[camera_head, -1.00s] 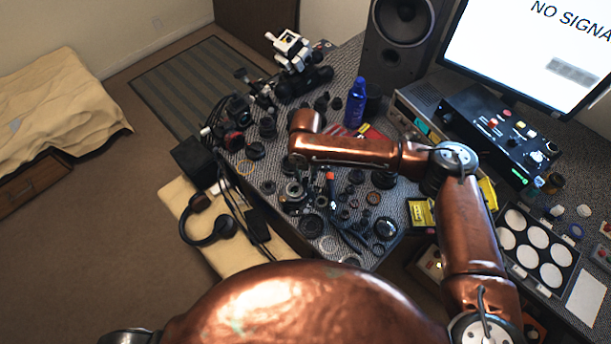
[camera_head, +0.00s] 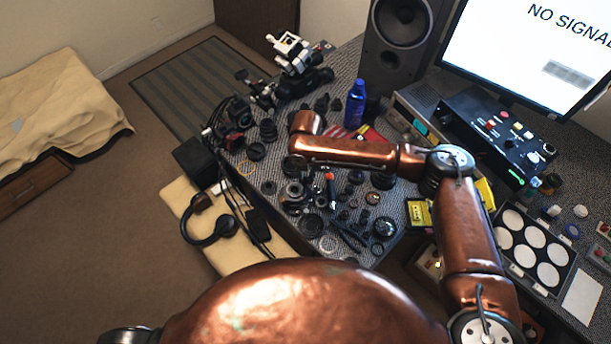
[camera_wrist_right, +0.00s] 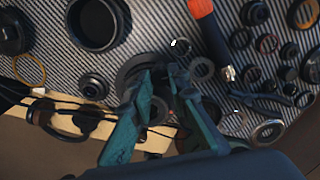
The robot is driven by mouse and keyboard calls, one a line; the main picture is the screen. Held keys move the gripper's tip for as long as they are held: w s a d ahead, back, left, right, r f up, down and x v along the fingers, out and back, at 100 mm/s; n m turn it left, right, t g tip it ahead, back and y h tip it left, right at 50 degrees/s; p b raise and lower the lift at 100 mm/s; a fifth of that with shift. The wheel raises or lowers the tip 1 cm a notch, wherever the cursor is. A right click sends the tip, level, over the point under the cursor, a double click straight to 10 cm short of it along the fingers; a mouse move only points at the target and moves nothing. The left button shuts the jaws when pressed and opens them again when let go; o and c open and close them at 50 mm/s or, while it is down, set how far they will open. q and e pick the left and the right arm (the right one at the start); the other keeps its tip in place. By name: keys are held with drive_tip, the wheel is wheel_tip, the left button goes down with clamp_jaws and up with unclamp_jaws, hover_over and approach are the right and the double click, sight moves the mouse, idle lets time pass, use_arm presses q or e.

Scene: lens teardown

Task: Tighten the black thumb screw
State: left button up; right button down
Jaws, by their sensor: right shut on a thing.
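My right gripper (camera_wrist_right: 165,82) is in the lower middle of the wrist view, its two green fingers pointing down onto the tabletop parts. The fingertips are close together on a small dark part, which I take for the black thumb screw; the fingers hide most of it. Dark round lens parts lie directly behind and beside the tips. In the head view the right gripper (camera_head: 294,166) hangs below the copper wrist, small and dark among the black lens parts. The screw cannot be made out there. My left gripper is not in view.
An orange-handled screwdriver (camera_wrist_right: 211,36) lies right of the fingers, with several rings and pliers (camera_wrist_right: 262,103) beyond. A wide black lens barrel (camera_wrist_right: 97,22) stands to the left. A blue bottle (camera_head: 355,103) stands behind my arm. The tabletop's near edge is close to the gripper.

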sight(306, 179)
drive_tip(key=m+p, duration=0.4)
drive_tip(key=p, duration=0.1)
drive_tip(key=shift+r, duration=0.25)
drive_tip(key=shift+f+m+p, duration=0.2)
drive_tip(key=shift+m+p, duration=1.1)
drive_tip(key=c, duration=2.1)
unclamp_jaws()
drive_tip(key=shift+r, duration=0.2)
wheel_tip(306, 179, up, 12)
drive_tip(key=shift+f, duration=0.2)
